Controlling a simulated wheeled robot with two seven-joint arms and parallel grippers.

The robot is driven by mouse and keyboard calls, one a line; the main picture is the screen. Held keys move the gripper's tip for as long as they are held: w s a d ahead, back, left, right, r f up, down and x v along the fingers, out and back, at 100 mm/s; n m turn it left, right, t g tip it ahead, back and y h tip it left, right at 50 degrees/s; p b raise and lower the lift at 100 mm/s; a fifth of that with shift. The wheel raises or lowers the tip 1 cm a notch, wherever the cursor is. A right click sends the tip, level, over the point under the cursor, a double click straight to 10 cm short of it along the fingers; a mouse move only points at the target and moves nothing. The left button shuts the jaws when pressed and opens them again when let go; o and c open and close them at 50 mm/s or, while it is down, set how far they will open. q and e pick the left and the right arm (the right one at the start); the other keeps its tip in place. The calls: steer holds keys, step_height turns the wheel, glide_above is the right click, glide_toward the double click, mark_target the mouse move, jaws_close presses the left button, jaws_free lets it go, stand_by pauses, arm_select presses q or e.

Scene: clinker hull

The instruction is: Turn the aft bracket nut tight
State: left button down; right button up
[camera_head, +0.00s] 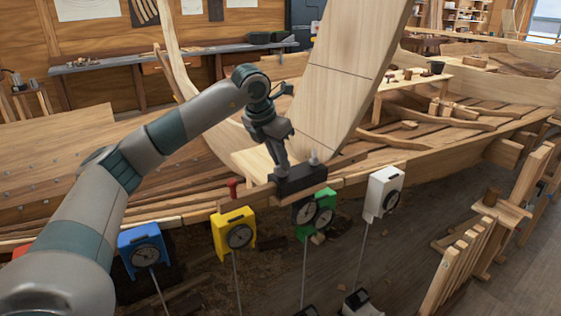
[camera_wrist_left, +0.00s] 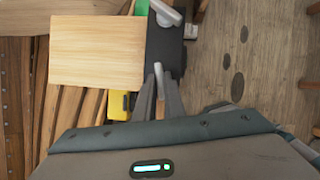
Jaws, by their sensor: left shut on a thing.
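My left gripper (camera_head: 281,160) comes in from the left and points down at the black bracket (camera_head: 301,180) on the hull's edge. In the left wrist view its two fingers (camera_wrist_left: 159,92) are closed around a pale grey nut (camera_wrist_left: 158,72) on the dark bracket (camera_wrist_left: 163,45). A second grey nut (camera_head: 314,158) stands at the bracket's other end, clear of the fingers; it also shows in the left wrist view (camera_wrist_left: 166,14). The fingers hide much of the gripped nut, so I cannot tell how tight it is. My right gripper is not in view.
Blue (camera_head: 143,249), yellow (camera_head: 234,231), green (camera_head: 316,213) and white (camera_head: 384,194) dial boxes hang along the hull's edge. A tall wooden plank (camera_head: 335,80) rises behind the bracket. A slatted wooden stand (camera_head: 470,262) is at the right, with open floor before it.

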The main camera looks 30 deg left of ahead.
arm_select(q)
steer(key=c, duration=1.8)
jaws_free()
steer(key=shift+c, duration=0.2)
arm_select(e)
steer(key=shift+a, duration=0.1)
arm_select(q)
steer(key=shift+r, duration=0.1)
steer(key=b+v, duration=0.3)
steer(key=v, duration=1.4)
steer(key=shift+s+b, duration=0.15)
steer(key=shift+b, duration=0.25)
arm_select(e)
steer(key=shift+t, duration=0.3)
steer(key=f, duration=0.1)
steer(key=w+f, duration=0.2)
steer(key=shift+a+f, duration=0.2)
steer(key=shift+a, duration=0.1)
arm_select(q)
steer(key=shift+r, duration=0.15)
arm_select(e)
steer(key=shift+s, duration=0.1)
